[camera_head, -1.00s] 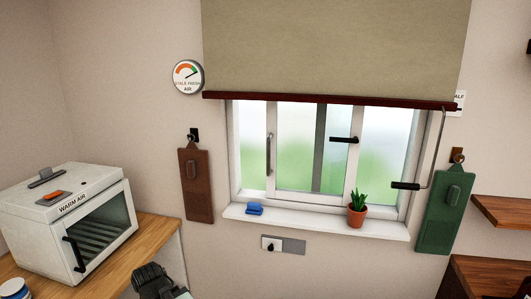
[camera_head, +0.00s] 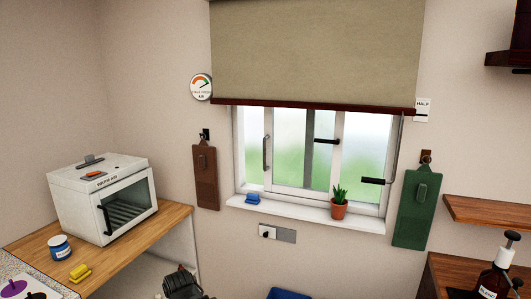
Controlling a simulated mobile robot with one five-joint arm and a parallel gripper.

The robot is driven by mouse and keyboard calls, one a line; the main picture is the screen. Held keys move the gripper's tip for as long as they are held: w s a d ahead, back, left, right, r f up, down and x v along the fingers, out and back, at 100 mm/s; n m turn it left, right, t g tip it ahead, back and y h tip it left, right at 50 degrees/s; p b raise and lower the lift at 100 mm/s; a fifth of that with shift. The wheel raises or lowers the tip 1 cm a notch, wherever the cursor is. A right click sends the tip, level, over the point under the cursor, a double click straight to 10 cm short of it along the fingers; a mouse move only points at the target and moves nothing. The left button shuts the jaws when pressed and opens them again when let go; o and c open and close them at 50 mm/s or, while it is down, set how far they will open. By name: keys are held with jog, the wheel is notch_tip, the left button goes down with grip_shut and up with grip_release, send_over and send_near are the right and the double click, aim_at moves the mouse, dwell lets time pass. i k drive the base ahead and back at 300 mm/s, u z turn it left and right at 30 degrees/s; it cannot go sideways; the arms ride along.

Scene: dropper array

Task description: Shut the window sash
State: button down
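The window sash (camera_head: 270,178) is a white-framed pane in the window on the back wall. A pale upright handle (camera_head: 266,153) is on its left stile and a black lever (camera_head: 326,141) near its right stile. A grey upright bar (camera_head: 308,150) shows through the glass. A bright strip lies left of the sash; I cannot tell whether it is glass or an opening. The blind (camera_head: 315,50) hides the window's top. A dark jointed part at the bottom edge seems to be my gripper (camera_head: 183,284), well below and left of the window; its fingers are unclear.
A blue object (camera_head: 253,198) and a potted plant (camera_head: 339,205) stand on the sill (camera_head: 300,212). A white oven (camera_head: 75,203) sits on the left counter (camera_head: 140,245). Shelves (camera_head: 490,210) project at right.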

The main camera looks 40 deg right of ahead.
aim_at(268, 141)
jog(key=z, duration=0.15)
jog(key=i, duration=0.75)
jog(key=u, duration=0.25)
jog(key=k, duration=0.7)
jog(key=z, duration=0.25)
jog(key=i, duration=0.85)
jog(key=u, duration=0.05)
